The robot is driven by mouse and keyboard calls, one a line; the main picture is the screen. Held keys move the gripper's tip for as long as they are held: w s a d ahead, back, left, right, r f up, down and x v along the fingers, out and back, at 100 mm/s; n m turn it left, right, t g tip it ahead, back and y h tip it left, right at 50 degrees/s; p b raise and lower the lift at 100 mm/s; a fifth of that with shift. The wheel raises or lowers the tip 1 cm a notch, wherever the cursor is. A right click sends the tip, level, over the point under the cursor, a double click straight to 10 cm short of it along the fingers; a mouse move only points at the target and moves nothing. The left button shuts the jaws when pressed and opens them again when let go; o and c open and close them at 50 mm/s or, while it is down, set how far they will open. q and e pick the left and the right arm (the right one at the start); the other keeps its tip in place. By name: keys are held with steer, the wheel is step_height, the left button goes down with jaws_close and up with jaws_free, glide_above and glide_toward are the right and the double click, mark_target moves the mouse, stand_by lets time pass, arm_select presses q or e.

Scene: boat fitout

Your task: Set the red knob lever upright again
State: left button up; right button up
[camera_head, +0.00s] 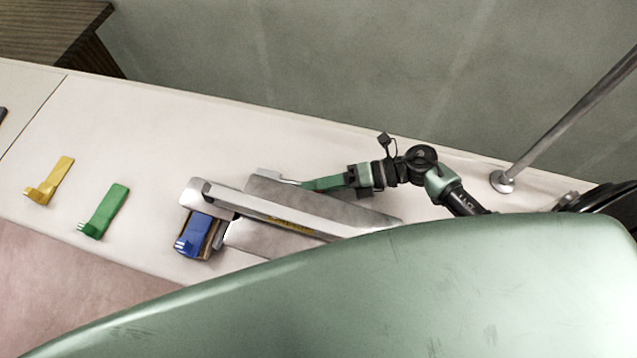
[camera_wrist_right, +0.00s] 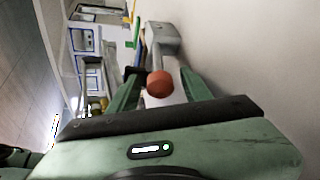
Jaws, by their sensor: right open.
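The red knob (camera_wrist_right: 159,84) shows in the right wrist view on a lever whose grey housing (camera_wrist_right: 164,42) lies beyond it. In that picture the knob sits between the two fingers of my open right gripper (camera_wrist_right: 158,88); I cannot tell whether either finger touches it. In the head view my right gripper (camera_head: 300,184) reaches in from the right over the pale counter, beside a small grey housing (camera_head: 269,174). The knob cannot be made out in the head view, and the lever's exact tilt is unclear. My left gripper is not in view.
Long grey metal pieces (camera_head: 320,206) lie in front of my right gripper. A blue object (camera_head: 194,234), a green one (camera_head: 104,210) and a yellow one (camera_head: 50,181) stand to the left on the counter (camera_head: 130,130). A metal pole (camera_head: 570,120) rises at the right.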

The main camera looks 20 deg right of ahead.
jaws_close()
stand_by(1.4)
